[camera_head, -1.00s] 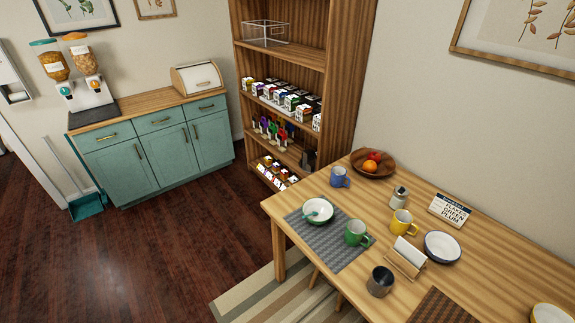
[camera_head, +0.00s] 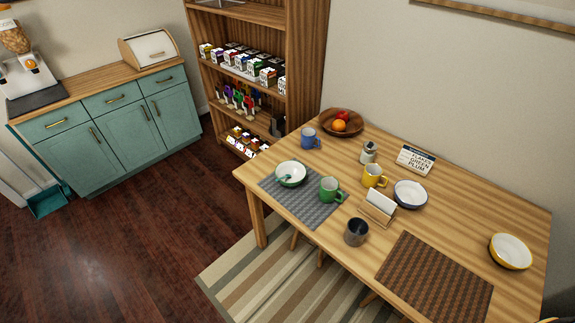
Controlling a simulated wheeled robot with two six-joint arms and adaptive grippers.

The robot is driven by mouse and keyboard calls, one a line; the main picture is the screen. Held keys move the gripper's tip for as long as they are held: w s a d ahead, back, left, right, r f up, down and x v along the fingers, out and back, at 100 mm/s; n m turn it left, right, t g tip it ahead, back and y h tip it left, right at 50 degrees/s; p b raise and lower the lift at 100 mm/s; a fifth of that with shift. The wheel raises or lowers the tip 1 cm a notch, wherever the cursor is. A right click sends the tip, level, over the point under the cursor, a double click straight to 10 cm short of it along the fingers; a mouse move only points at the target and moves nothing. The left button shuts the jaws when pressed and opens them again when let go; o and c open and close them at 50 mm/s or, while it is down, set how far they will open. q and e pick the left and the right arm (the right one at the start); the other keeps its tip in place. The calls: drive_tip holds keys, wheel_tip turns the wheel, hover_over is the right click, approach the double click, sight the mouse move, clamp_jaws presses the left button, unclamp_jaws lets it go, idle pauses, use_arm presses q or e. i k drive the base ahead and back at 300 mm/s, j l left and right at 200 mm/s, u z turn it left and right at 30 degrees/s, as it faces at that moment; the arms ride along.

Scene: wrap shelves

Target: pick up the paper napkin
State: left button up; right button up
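White paper napkins (camera_head: 381,202) stand upright in a small wooden holder (camera_head: 376,215) on the wooden table, near the middle of its front half. I cannot tell how many napkins there are. A yellow mug (camera_head: 374,176) stands just behind the holder, a blue-rimmed white bowl (camera_head: 410,194) is to its right, and a dark grey cup (camera_head: 356,232) is in front of it to the left. Neither of my grippers can be made out in view.
The table (camera_head: 462,218) also bears a green mug (camera_head: 330,190), a green-rimmed bowl (camera_head: 291,173), a blue mug (camera_head: 310,139), a fruit bowl (camera_head: 343,123), a sign (camera_head: 416,159) and a yellow bowl (camera_head: 510,251). A shelf (camera_head: 304,65) stands behind. The floor (camera_head: 130,260) at left is open.

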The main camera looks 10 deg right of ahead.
sight(380, 201)
drive_tip(key=z, duration=1.2)
